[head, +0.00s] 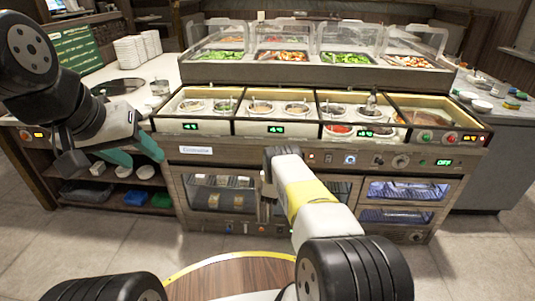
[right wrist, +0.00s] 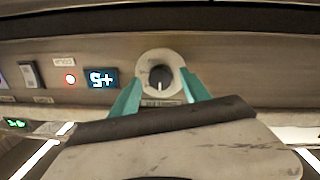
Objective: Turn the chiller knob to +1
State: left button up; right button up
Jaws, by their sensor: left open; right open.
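The chiller knob (right wrist: 160,77) is a dark round knob on a pale disc, with a white mark pointing down in the right wrist view. Beside it a blue display (right wrist: 101,78) appears upside down and seems to read +5. My right gripper (right wrist: 161,92) is open, with a teal finger on each side of the knob. I cannot tell whether the fingers touch it. In the head view my right wrist (head: 283,165) covers the knob and the right fingers. My left gripper (head: 134,155) is open and empty at the left end of the counter.
A red light (right wrist: 70,78) and a switch (right wrist: 31,75) share the panel. The sauce well counter (head: 325,147) has green displays. Glass-covered food trays (head: 275,70) stand behind. Plates (head: 130,52) and a shelf with bins (head: 135,198) are at left. The floor at right is clear.

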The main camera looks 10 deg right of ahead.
jog(key=v, duration=0.7)
jog(key=shift+s, duration=0.4)
jog(key=shift+a, duration=0.1)
jog(key=w+r+g+y, duration=0.1)
jog(key=w+r, duration=0.4)
jog(key=r, duration=0.7)
jog(key=s+a+r+g+y, duration=0.1)
jog(key=s+a+r+y, duration=0.1)
jog(key=r, duration=0.8)
jog(key=s+a+r+g+y, duration=0.1)
jog(key=s+r+g+y, duration=0.1)
jog(key=r, duration=0.8)
jog(key=s+a+r+g+y, duration=0.1)
jog(key=s+a+r, duration=0.1)
jog(key=s+r, duration=0.55)
jog(key=s+a+r+n+g+y, duration=0.1)
jog(key=s+r, duration=0.3)
jog(key=s, duration=0.6)
jog(key=s+a+r+g+y, duration=0.1)
jog(key=s+a+r, duration=0.1)
jog(key=s+r, duration=0.5)
jog(key=s+f+n+g, duration=0.1)
jog(key=s+f+g, duration=0.2)
jog(key=s, duration=2.1)
